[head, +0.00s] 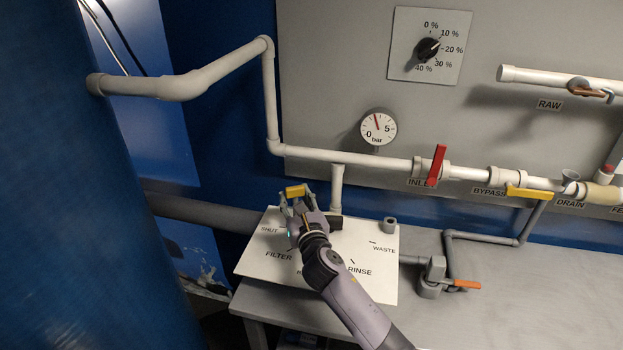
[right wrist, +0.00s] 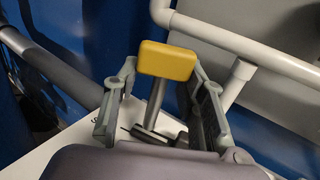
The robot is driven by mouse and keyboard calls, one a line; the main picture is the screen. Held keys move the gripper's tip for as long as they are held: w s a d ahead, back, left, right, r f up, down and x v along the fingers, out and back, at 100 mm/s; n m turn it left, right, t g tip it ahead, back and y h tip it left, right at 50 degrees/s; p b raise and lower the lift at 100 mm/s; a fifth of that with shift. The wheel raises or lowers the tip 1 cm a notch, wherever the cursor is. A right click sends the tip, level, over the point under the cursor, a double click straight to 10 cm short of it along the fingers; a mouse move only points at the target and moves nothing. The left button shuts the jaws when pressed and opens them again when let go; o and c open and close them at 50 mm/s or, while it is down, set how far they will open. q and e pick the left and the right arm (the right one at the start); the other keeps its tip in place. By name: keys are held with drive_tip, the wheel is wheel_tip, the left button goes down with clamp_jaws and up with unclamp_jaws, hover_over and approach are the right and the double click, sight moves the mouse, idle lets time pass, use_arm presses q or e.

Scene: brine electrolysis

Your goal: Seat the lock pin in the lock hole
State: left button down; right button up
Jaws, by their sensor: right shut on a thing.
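The lock pin has a yellow block head (head: 295,191) and a thin grey shank. It shows closely in the right wrist view (right wrist: 166,61), head up and shank pointing down, slightly tilted. My right gripper (head: 299,203) is shut on the pin, over the upper left part of the white valve plate (head: 368,275). No lock hole can be made out; the gripper covers that part of the plate. Whether the shank's lower end touches anything is hidden. A short grey socket (head: 389,225) stands at the plate's upper right. My left gripper is not in view.
A vertical pipe (head: 337,187) comes down just behind the gripper. A grey valve with an orange handle (head: 466,284) stands right of the plate. A big blue tank (head: 90,220) fills the left. The grey bench (head: 540,290) is clear at right.

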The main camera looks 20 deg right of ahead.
idle(0.3)
drive_tip(key=shift+r, duration=0.1)
drive_tip(key=shift+f+b, duration=2.15)
drive_tip(key=shift+f, duration=0.75)
drive_tip(key=shift+p, duration=0.5)
drive_tip(key=shift+f+b, duration=0.85)
drive_tip(key=shift+f, duration=0.35)
idle(0.3)
idle(0.6)
drive_tip(key=shift+s+f+b, duration=0.15)
drive_tip(key=shift+f+b, duration=0.15)
drive_tip(key=shift+f, duration=0.25)
